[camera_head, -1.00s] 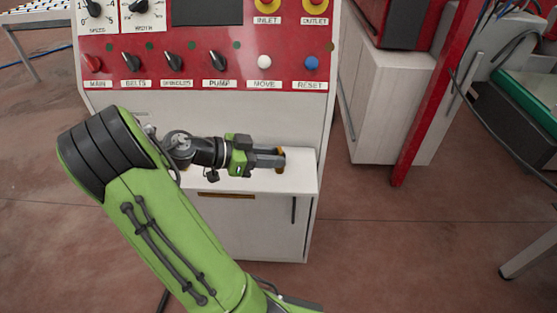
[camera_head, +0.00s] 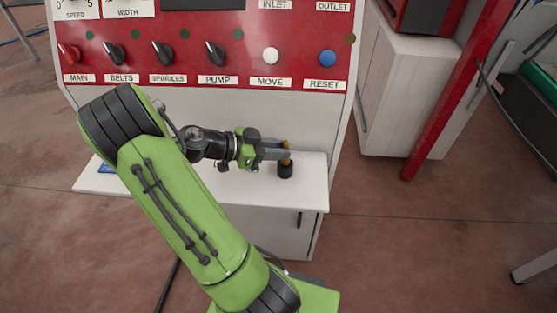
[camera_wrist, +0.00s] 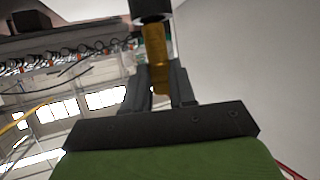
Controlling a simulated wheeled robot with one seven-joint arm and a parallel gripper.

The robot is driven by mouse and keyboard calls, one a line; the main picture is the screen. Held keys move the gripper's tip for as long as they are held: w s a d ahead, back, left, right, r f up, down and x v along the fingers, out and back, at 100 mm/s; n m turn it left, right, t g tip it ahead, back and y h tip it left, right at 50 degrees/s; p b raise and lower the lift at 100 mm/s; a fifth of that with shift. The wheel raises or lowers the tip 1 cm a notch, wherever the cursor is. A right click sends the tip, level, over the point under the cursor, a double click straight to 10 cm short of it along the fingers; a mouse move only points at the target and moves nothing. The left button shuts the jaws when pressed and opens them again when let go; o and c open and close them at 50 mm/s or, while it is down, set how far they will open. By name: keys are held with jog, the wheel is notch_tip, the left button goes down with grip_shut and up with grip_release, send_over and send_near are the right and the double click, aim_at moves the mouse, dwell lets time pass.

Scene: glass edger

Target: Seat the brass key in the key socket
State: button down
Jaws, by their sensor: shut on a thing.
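The brass key (camera_head: 286,146) is held upright between the fingertips of my gripper (camera_head: 279,151). In the wrist view the brass key (camera_wrist: 155,48) stands between the two grey fingers of my gripper (camera_wrist: 160,88). A short black cylinder, which looks like the key socket (camera_head: 286,171), stands on the white shelf (camera_head: 312,182) directly below the key. In the wrist view the black socket (camera_wrist: 151,9) is at the top edge, in line with the key's end. The key's end appears to meet it. How deep it sits, I cannot tell.
The red control panel (camera_head: 135,60) with knobs and buttons rises behind the shelf. A small blue item (camera_head: 106,169) lies at the shelf's left, partly behind my arm. A white cabinet (camera_head: 397,95) and a red post (camera_head: 440,100) stand to the right, with open floor before them.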

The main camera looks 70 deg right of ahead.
notch_tip(320, 180, down, 3)
jog(key=shift+d+f, duration=0.15)
jog(key=shift+f+b, duration=0.3)
jog(key=shift+b, duration=0.1)
jog(key=c, duration=0.9)
grip_release()
jog(key=shift+c, duration=0.2)
jog(key=shift+r, duration=0.1)
